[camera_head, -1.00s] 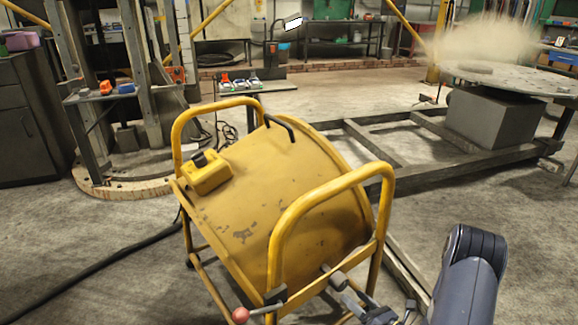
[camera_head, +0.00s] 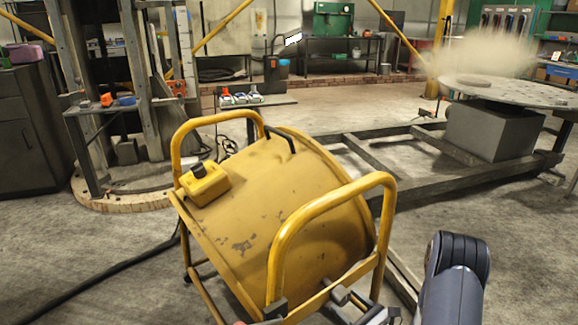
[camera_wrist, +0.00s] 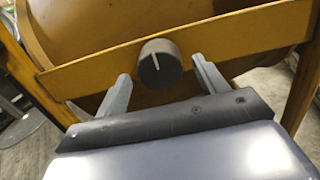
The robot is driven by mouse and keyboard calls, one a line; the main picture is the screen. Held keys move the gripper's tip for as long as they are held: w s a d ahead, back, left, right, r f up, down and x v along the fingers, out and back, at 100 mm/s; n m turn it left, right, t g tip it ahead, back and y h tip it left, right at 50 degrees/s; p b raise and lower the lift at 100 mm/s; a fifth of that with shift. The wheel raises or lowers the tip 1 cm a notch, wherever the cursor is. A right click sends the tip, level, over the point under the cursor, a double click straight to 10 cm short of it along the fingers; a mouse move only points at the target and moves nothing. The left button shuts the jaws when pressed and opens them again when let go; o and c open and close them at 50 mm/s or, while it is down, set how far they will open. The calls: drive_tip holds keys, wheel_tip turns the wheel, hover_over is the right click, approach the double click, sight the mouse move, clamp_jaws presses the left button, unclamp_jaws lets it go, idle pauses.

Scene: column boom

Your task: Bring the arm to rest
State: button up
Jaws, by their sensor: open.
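My gripper (camera_wrist: 160,88) shows in the wrist view with its two fingers spread apart and nothing between them. A black knob (camera_wrist: 160,64) with a pale pointer line sits on a yellow frame bar just beyond the fingertips; I cannot tell whether a finger touches it. In the head view my dark arm link comes up at the lower right, and my gripper lies low near the frame's front bar, partly cut off by the picture edge. The yellow drum (camera_head: 270,210) on its tube frame fills the middle.
A yellow box (camera_head: 204,184) with a black knob sits on the drum's left side. A black cable (camera_head: 110,260) runs over the floor at left. A round metal table (camera_head: 530,92) on a block stands at right, with steel beams (camera_head: 420,175) on the floor. Floor at lower left is mostly clear.

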drive_tip(key=p+v, duration=0.2)
drive_tip(key=v, duration=0.8)
drive_tip(key=shift+s+a+r+n+g+y, duration=0.15)
drive_tip(key=shift+a+r+n+g+y, duration=0.85)
drive_tip(key=shift+a+r+n+g, duration=0.5)
drive_tip(key=shift+a+r, duration=0.1)
drive_tip(key=shift+r, duration=0.15)
